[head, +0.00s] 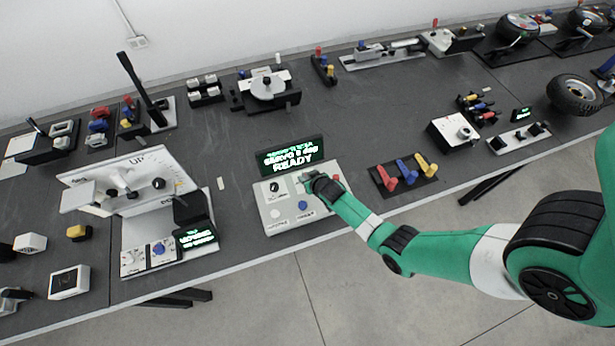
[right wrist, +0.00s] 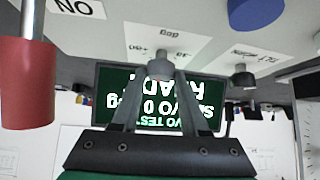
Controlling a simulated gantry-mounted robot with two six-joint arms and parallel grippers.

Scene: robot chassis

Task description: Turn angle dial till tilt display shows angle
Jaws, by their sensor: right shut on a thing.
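A white control panel (head: 290,222) in the middle of the bench carries a black dial (head: 275,187), a blue button (head: 302,205) and a display (head: 291,156). The display shows green and white text with "READY" and also shows in the right wrist view (right wrist: 90,100), upside down, reading "SERVO 0 deg". My right gripper (head: 310,179) is over the panel's back right part. In the right wrist view its fingers (right wrist: 161,78) are shut on a small grey knob (right wrist: 160,66) beside a label ending in "deg". A second grey knob (right wrist: 241,75) stands clear of the fingers. My left gripper is not in view.
A red-topped post (right wrist: 27,85) stands close beside the gripper. Left of the panel is a tilt rig with a white "UP" board (head: 158,165) and its own small display (head: 196,238). Red, blue and yellow levers (head: 404,172) stand to the right. The bench between is partly clear.

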